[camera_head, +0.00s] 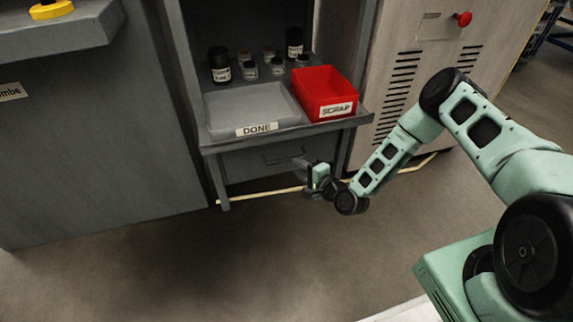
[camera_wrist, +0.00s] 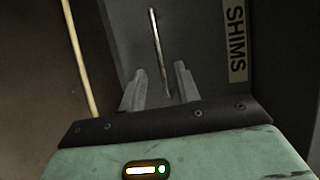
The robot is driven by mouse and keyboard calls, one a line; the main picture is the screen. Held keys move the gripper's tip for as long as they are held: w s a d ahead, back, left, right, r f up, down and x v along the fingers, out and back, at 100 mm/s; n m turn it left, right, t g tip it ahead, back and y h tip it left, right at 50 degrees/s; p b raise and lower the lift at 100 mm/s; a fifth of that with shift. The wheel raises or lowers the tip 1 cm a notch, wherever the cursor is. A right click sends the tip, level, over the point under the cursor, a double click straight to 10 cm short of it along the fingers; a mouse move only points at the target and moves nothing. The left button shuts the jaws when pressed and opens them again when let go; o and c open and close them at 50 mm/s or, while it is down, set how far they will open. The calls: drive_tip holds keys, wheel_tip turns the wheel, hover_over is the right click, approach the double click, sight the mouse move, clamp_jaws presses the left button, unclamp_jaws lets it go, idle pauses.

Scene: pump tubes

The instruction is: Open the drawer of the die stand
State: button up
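The die stand (camera_head: 222,148) has a grey drawer (camera_head: 242,163) under its shelf, with a thin bar handle (camera_head: 283,158) on the front. The drawer front looks flush with the stand. In the wrist view the handle (camera_wrist: 157,45) is a metal bar beside a "SHIMS" label (camera_wrist: 236,40). My gripper (camera_head: 301,165) is at the right part of the drawer front, near the handle. Its two fingers (camera_wrist: 160,88) are apart, and the near end of the bar shows between them. I cannot tell whether either finger touches the bar.
On the shelf above are a grey "DONE" tray (camera_head: 222,106), a red "SCRAP" bin (camera_head: 318,84) and several dark jars. A grey cabinet (camera_head: 90,150) stands left and a vented cabinet (camera_head: 400,60) right. A pale yellow strip (camera_head: 262,194) runs along the floor; the floor in front is clear.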

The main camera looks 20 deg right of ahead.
sight(286, 160)
drive_tip(key=shift+b+x, duration=1.2)
drive_tip(key=shift+x, duration=2.4)
clamp_jaws()
